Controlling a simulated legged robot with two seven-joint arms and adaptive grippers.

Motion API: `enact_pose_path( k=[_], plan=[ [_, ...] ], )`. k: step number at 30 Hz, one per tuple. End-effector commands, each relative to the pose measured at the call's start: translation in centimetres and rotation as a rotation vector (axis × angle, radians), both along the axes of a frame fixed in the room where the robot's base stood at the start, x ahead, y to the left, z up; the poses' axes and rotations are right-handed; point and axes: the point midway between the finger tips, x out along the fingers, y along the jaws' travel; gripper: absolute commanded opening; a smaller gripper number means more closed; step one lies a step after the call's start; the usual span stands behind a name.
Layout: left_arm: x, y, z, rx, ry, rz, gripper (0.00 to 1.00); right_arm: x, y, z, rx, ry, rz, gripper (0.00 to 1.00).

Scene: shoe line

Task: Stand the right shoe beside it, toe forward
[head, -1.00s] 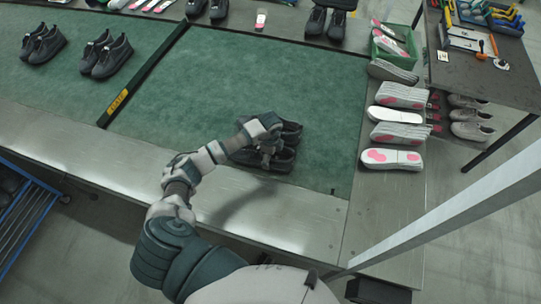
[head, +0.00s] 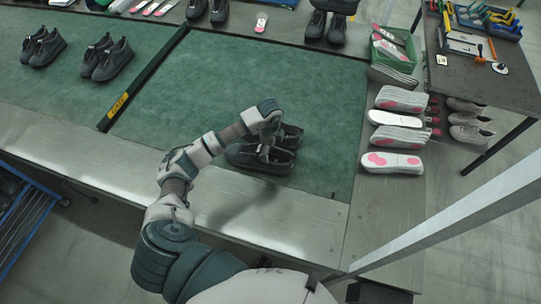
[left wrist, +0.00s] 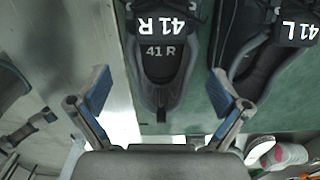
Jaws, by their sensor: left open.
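The black right shoe (head: 257,162), whose tongue and insole read 41 R, stands upright on the green mat (head: 200,75) near its front edge. It also shows in the left wrist view (left wrist: 160,95). The left shoe (head: 290,137), marked 41 L, stands beside it, farther from me, and shows at the right in the left wrist view (left wrist: 262,45). My left gripper (head: 266,146) is over the right shoe, open and empty. In the left wrist view its two fingers are spread on either side of the shoe's heel. The left gripper partly hides both shoes in the head view.
Grey-soled shoe parts and pink-patched insoles (head: 392,162) lie on the metal strip at the right. A green bin (head: 394,50) stands behind them. Two shoe pairs (head: 108,60) stand on the left mat past a dark divider (head: 145,80). The mat behind the shoes is clear.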

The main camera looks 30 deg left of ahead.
Motion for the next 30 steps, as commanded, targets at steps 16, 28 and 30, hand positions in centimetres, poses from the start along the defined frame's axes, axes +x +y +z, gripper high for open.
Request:
enact_pose_path(
  k=[16,28,30],
  plan=[
    [0.0,-0.1,4.1,0.001,0.001,-0.001,1.0,-0.7,-1.0,-0.2,-0.011,0.005,0.006,0.0],
    [0.0,0.0,4.0,-0.001,0.001,0.0,1.0,-1.0,-0.7,-0.2,-0.009,0.009,0.005,0.0],
    [0.0,0.0,4.0,0.0,0.001,0.0,1.0,-0.8,-0.5,-0.1,-0.005,0.007,0.004,0.0]
  ],
)
